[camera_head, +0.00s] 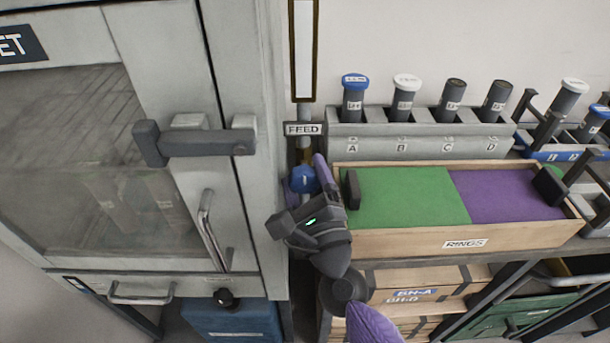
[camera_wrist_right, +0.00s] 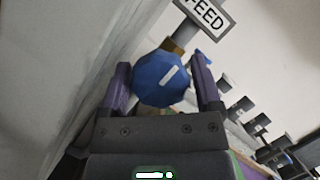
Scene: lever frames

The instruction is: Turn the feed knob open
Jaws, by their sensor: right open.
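The feed knob (camera_head: 304,179) is blue and sits on a pipe under a "FEED" sign (camera_head: 303,129), beside the cabinet's right side. My right gripper (camera_head: 306,184) is at the knob with its jaws open. In the right wrist view the knob (camera_wrist_right: 158,82) is a blue faceted disc with a short white mark, lying between the two purple-and-dark fingers (camera_wrist_right: 160,86). A gap seems to show on each side; whether a finger touches it I cannot tell. The sign (camera_wrist_right: 207,14) shows above it. My left gripper is not in view.
A grey cabinet (camera_head: 240,60) with a handle (camera_head: 195,143) stands close on the left. Right of the knob are a wooden rings box (camera_head: 400,240) and a grey rack (camera_head: 420,130) with several capped tubes. A blue container (camera_head: 232,322) stands below.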

